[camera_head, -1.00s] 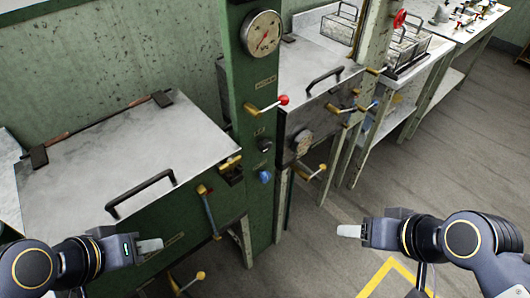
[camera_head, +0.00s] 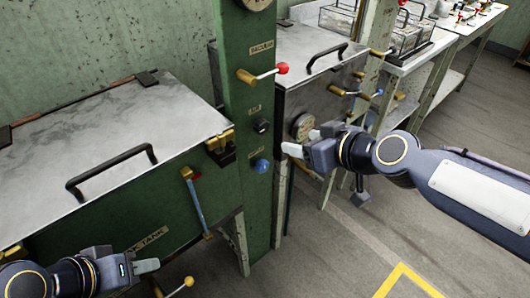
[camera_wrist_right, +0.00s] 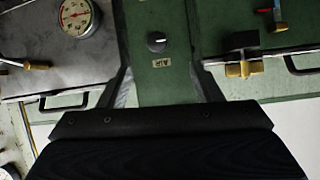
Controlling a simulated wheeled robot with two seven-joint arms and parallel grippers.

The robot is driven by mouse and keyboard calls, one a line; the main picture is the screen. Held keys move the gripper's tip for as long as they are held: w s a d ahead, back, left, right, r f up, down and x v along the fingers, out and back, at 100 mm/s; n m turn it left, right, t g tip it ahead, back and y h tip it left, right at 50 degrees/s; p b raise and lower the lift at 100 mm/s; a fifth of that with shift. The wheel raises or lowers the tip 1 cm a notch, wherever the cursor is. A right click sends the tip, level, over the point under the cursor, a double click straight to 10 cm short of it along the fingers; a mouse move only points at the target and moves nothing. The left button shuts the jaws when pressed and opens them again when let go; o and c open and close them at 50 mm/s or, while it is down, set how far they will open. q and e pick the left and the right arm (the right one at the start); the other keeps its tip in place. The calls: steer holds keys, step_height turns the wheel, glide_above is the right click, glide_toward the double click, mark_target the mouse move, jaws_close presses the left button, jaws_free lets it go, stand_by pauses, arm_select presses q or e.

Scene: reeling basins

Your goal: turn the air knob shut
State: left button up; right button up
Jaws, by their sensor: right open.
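The air knob (camera_head: 261,125) is a small black round knob on the green post, between a red-tipped lever above and a blue knob below. In the right wrist view, the black knob (camera_wrist_right: 157,42) sits by a plate reading AIR, with a pale mark across its face. My right gripper (camera_head: 301,142) is open and empty, right of and slightly below the knob, apart from it. In the right wrist view its fingers (camera_wrist_right: 163,88) are spread, with the knob beyond the gap. My left gripper (camera_head: 147,266) is low at the left, away from the knob; its opening is unclear.
The blue knob (camera_head: 262,165) and the red-tipped lever (camera_head: 264,74) are on the same post (camera_head: 233,110). A gauge (camera_head: 302,126) on the right basin is close to my right gripper. A handled metal lid (camera_head: 100,135) covers the left tank.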

steer(key=n+t+b, duration=0.2)
steer(key=b, duration=0.1)
glide_toward(264, 128)
steer(key=w, duration=0.2)
steer(key=x, duration=0.2)
steer(key=b+x, duration=0.1)
steer(key=x, duration=0.5)
steer(key=shift+s+a+f+b, duration=0.3)
steer(key=shift+a+b, duration=0.05)
arm_select(q)
step_height(264, 128, down, 7)
arm_select(e)
steer(key=c, duration=1)
